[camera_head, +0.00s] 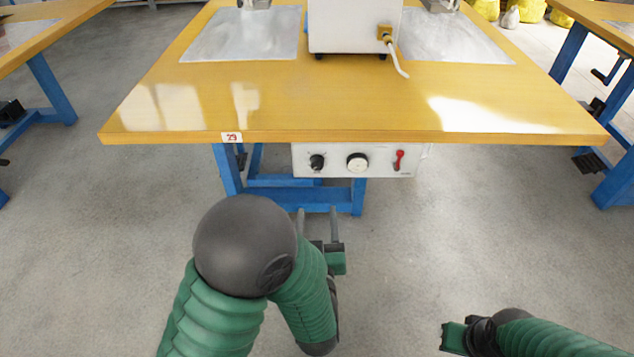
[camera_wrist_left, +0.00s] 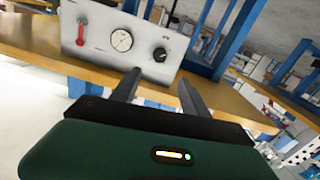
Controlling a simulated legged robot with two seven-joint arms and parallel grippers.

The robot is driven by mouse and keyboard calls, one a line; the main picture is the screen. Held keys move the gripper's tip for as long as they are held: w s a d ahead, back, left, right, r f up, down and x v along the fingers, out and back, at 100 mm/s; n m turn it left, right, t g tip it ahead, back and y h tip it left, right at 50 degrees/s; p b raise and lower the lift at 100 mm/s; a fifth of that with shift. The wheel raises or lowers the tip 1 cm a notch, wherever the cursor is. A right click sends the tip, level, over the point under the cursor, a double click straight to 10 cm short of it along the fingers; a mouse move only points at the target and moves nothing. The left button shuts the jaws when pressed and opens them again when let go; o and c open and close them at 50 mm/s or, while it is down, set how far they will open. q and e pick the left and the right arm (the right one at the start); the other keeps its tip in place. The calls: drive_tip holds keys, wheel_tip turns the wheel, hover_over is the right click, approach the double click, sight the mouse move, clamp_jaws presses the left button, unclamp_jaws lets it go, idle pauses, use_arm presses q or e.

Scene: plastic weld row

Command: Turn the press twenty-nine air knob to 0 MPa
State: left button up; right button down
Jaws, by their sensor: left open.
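The press control panel (camera_head: 330,150) is a pale box under the front edge of the table, near a small "29" tag (camera_head: 231,137). It bears a black knob (camera_head: 317,162) at left, a round white gauge (camera_head: 357,162) and a red lever (camera_head: 398,160). The wrist view shows the panel turned about, with the black knob (camera_wrist_left: 159,54) at right and the gauge (camera_wrist_left: 121,40) beside it. My left gripper (camera_head: 318,210) is open and empty, below and apart from the knob; its fingers (camera_wrist_left: 158,82) point toward it. The gauge reading is too small to tell.
My right gripper (camera_head: 455,337) is low at right, away from the panel; its jaws are unclear. The yellow table top (camera_head: 330,100) overhangs the panel, and blue legs (camera_head: 228,170) stand below. A white machine (camera_head: 355,25) stands on top. The floor in front is clear.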

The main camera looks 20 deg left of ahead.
sight(317, 166)
use_arm(q)
drive_tip(key=b+x, duration=0.2)
drive_tip(key=x, duration=0.4)
drive_tip(key=b+x, duration=0.2)
drive_tip(key=x, duration=0.5)
drive_tip(key=shift+w+a+f, duration=0.1)
drive_tip(key=shift+w+f, duration=0.1)
drive_tip(key=shift+w, duration=0.05)
drive_tip(key=shift+w+a+r, duration=0.1)
drive_tip(key=shift+w+r, duration=0.05)
drive_tip(key=shift+w, duration=0.4)
clamp_jaws()
use_arm(e)
drive_tip(key=s+x, duration=0.1)
drive_tip(key=x, duration=0.5)
drive_tip(key=shift+s+f, duration=0.15)
drive_tip(key=shift+f, duration=0.1)
